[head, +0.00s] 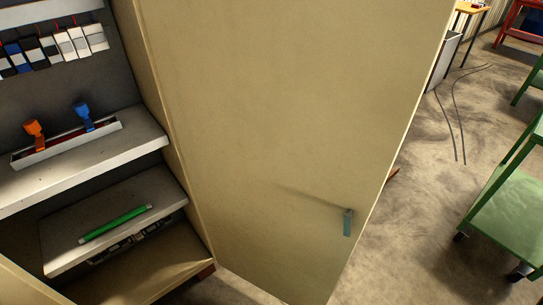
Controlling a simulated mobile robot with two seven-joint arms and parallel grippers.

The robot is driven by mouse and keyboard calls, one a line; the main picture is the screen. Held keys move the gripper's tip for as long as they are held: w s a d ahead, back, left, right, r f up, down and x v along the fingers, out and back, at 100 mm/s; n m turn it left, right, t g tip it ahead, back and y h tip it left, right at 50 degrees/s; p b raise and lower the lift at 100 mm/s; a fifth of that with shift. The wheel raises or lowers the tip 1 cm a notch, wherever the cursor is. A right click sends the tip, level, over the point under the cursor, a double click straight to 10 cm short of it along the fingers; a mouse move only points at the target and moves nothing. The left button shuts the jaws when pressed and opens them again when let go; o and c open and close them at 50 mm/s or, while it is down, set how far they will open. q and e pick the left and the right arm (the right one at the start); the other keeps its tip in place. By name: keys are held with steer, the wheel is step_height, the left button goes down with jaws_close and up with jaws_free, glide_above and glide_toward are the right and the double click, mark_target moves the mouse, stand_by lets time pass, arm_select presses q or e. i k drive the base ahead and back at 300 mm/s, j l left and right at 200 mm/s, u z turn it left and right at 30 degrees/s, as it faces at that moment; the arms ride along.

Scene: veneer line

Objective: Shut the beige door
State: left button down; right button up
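The beige door (270,130) stands open and fills the middle of the head view. It is hinged along its left side to the beige cabinet (150,280). A small blue-grey handle (347,222) sits low near the door's right edge. The cabinet's inside is exposed at the left. Neither of my grippers shows in the head view.
A cabinet shelf (145,140) holds a tray with an orange and a blue item; a green bar (115,223) lies on the level below. A green cart (510,215) stands at the right. Dark cables (455,120) lie on the floor beyond the door.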

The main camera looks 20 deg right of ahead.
mark_target(288, 117)
steer(key=k+l+u, duration=0.1)
steer(key=l+u, duration=0.15)
steer(key=l, duration=0.15)
steer(key=k+l+u, duration=0.2)
steer(key=l, duration=0.2)
steer(key=l+u, duration=0.25)
steer(key=l, duration=0.15)
steer(key=k+l+u, duration=0.45)
steer(key=l, duration=0.2)
steer(key=i+l+u, duration=0.15)
steer(key=l, duration=0.3)
steer(key=i+l+u, duration=0.15)
steer(key=l, duration=0.3)
steer(key=i+l+u, duration=0.15)
steer(key=l, duration=0.3)
